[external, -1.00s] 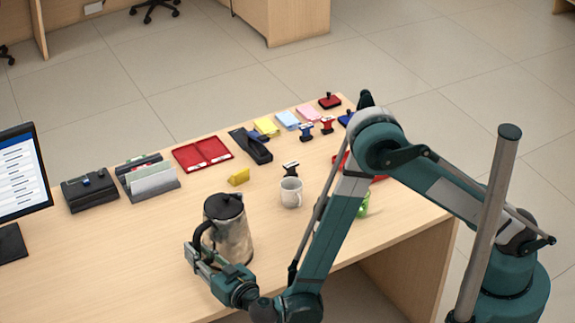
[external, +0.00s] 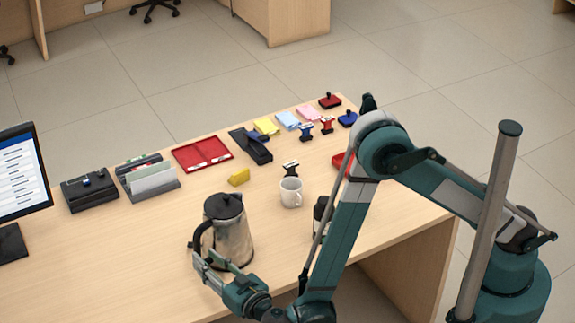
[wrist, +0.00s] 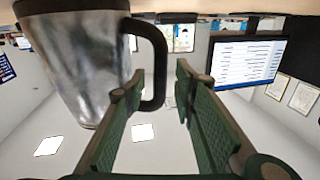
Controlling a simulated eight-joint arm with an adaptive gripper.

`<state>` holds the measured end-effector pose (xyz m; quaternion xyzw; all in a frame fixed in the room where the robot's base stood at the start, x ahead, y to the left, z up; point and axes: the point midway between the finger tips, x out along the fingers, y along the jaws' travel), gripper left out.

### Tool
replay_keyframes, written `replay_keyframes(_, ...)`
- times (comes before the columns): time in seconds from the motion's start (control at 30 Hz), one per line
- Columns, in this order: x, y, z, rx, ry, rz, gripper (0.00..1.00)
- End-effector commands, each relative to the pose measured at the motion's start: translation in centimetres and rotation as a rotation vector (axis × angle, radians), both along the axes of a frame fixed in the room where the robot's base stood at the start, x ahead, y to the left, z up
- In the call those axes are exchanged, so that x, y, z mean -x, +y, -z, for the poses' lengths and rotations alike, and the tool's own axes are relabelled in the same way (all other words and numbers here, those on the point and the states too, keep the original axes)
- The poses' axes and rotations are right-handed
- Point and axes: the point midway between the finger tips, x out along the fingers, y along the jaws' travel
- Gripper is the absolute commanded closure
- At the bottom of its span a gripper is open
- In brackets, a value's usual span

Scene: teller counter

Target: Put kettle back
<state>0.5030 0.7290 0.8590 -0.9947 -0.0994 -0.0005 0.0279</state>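The kettle (external: 232,238) is a worn silver metal jug with a black lid and black handle. It stands upright on the counter at its front edge side. In the wrist view the kettle (wrist: 82,62) appears upside down at the left. Its black handle (wrist: 160,62) shows beyond my fingertips, near the left finger. My gripper (external: 212,260) is low beside the kettle's handle side. It also shows in the wrist view (wrist: 158,82), with its green padded fingers spread and nothing held between them. I cannot tell whether the left finger touches the handle.
A red tray (external: 203,153), document holder (external: 149,178) and monitor (external: 22,180) line the back.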

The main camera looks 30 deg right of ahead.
Motion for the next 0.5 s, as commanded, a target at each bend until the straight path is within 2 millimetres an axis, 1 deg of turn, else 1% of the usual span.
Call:
replay_keyframes(0.03, 0.9, -0.1, -0.1, 0.000, 0.000, -0.002, 0.73)
replay_keyframes(0.1, 2.0, -0.3, 0.0, 0.000, 0.000, -0.003, 0.73)
replay_keyframes(0.3, 4.7, -0.9, 0.2, 0.000, 0.000, -0.002, 0.73)
replay_keyframes(0.5, 6.2, -1.2, 0.2, 0.000, 0.000, -0.001, 0.73)
